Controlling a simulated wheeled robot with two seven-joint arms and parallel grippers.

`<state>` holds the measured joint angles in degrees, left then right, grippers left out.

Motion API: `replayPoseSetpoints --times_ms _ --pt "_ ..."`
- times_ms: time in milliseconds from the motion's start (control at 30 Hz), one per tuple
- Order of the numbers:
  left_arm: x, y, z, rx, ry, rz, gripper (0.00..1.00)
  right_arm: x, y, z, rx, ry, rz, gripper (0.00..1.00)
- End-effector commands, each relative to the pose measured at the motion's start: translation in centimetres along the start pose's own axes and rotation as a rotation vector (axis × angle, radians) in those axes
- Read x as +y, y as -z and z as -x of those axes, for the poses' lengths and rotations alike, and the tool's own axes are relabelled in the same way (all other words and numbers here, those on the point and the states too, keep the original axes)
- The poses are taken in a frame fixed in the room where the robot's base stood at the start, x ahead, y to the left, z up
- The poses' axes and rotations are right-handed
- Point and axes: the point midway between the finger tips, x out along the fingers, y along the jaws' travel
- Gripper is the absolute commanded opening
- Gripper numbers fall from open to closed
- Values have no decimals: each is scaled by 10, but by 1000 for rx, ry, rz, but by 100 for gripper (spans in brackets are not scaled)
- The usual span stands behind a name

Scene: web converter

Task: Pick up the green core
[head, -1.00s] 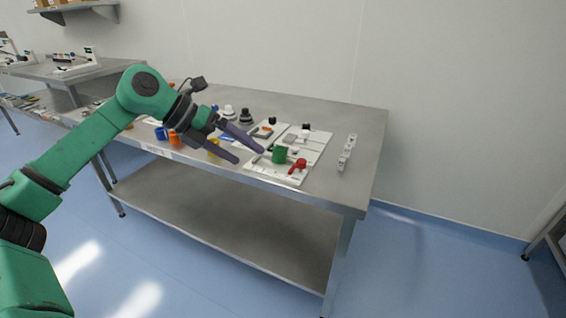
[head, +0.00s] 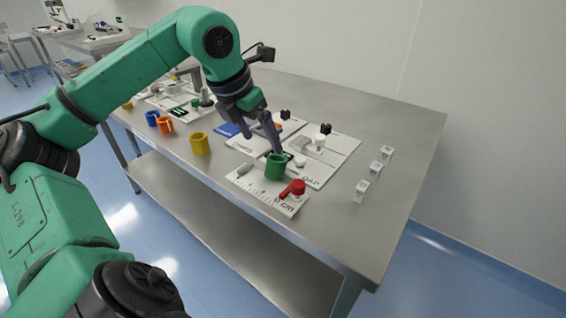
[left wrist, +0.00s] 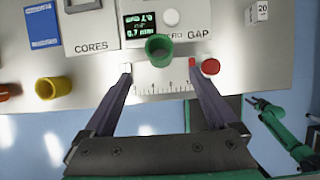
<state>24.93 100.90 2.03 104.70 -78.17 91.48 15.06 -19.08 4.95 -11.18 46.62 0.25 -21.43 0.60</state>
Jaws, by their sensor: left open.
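The green core (head: 276,167) is a short hollow cylinder standing on the white ruler plate, near the table's front edge. It shows in the left wrist view (left wrist: 158,48), upper middle, with its open end visible. My left gripper (head: 275,148) is open and empty and reaches down to the core from behind and above. In the left wrist view its two fingers (left wrist: 159,72) are spread wide to either side of the core's line, with tips short of it. In the head view the fingers overlap, so contact is unclear. My right arm shows small in the left wrist view, its gripper (left wrist: 256,103) unclear.
A red knob (head: 293,188) sits on the ruler plate (head: 262,195) close to the core. A yellow core (head: 200,143), orange core (head: 165,125) and blue core (head: 152,118) stand to the left. Several white blocks (head: 375,167) stand at right. The right tabletop is mostly clear.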

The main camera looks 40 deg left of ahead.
Motion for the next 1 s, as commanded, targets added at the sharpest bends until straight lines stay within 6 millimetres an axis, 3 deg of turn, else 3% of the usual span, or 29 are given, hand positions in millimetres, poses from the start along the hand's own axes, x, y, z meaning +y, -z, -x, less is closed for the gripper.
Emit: replayPoseSetpoints --times_ms 100,200,367,533,667,867,1000 --pt "-1 1 -34 5 5 -1 93 0 6 -1 2 0 -3 50" --pt "-1 0 -54 4 4 -1 93 0 6 0 1 0 -3 50" --pt "-1 -1 -72 4 5 0 93 0 -4 3 -4 0 1 50" --pt "-1 -4 -94 3 7 1 93 0 -35 10 -9 -1 16 50" --pt "-1 -3 -114 0 5 0 93 0 -35 12 -6 -1 17 50" --pt "0 -2 -116 0 1 0 93 0 -36 11 -6 -1 17 50" --pt "0 -2 -116 0 2 0 39 0 -36 10 -6 -1 17 50"
